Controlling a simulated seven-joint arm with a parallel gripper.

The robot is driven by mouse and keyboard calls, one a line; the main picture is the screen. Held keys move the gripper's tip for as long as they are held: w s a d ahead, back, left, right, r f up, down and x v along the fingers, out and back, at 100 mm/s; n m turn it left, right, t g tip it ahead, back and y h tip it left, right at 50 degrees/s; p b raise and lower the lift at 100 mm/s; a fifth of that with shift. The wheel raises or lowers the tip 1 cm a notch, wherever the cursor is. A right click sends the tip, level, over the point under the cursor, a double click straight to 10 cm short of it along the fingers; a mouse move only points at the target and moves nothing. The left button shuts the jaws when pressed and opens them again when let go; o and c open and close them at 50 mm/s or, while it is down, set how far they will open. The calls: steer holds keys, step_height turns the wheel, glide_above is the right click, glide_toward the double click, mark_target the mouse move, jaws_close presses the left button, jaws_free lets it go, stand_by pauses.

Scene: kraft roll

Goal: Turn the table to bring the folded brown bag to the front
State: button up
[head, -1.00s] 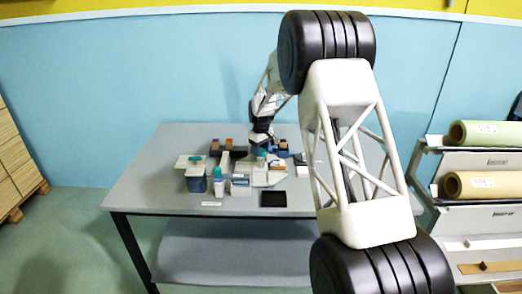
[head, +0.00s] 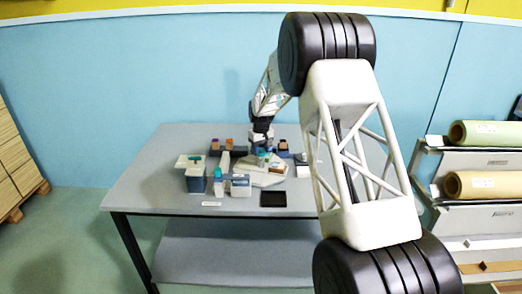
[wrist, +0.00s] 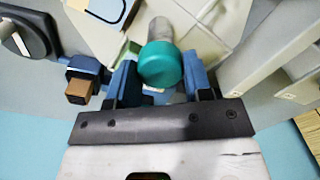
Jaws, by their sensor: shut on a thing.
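My gripper (wrist: 161,75) is shut on a teal-capped knob (wrist: 160,65), its blue fingers on either side of it. In the head view my gripper (head: 262,146) is over the pale turning table (head: 268,180), near its back. The pale plate surface also shows in the wrist view (wrist: 205,22). Small brown pieces stand around the back, one at the right (head: 283,144) and one at the left (head: 229,142). In the wrist view a brown block (wrist: 78,91) sits in a blue holder. I cannot tell which of these is the folded bag.
A grey bench (head: 150,190) carries everything. A dark blue bin with a cream lid (head: 190,163), a teal-capped bottle (head: 218,184) and a white box (head: 241,186) stand left of the turning table. A black tray (head: 273,199) lies in front. The bench's left end is clear.

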steer(key=shift+m, duration=7.6)
steer(key=o, duration=1.3)
steer(key=shift+r, duration=0.1)
